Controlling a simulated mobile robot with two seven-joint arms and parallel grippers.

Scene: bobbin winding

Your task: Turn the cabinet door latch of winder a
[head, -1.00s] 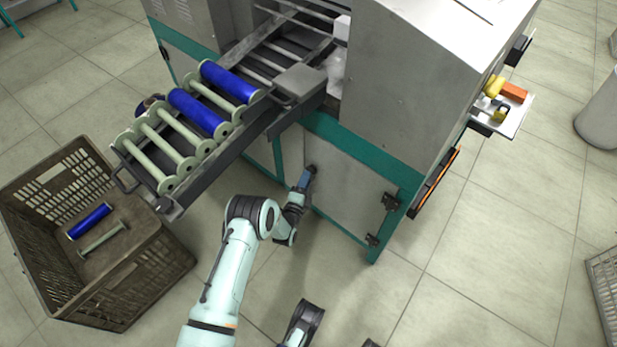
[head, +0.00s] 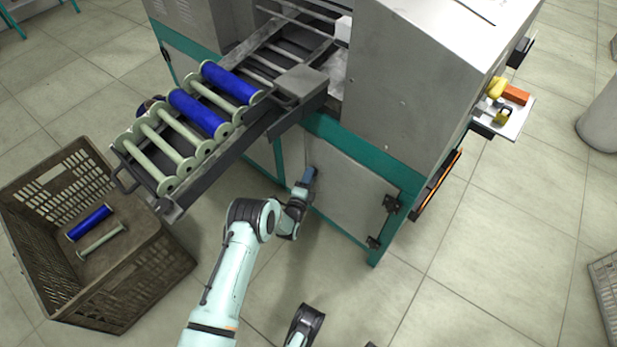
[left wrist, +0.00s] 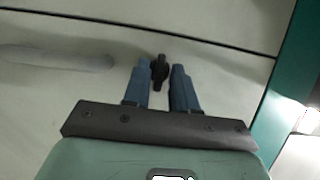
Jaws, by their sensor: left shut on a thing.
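The cabinet door (head: 345,195) of the winder is a pale grey panel in a teal frame, and it looks closed. Its latch (left wrist: 159,72) is a small black knob with a narrow bar, seen in the left wrist view between my two blue fingers. The bar points roughly along the fingers. My left gripper (head: 310,173) reaches the door's upper left area and is shut on the latch, which it hides in the head view. The gripper also shows in the left wrist view (left wrist: 160,78).
A rack (head: 180,205) of blue and pale green bobbins juts out above and left of my left arm. A brown crate (head: 130,285) with two bobbins stands on the floor at left. Black hinges (head: 391,203) sit at the door's right edge.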

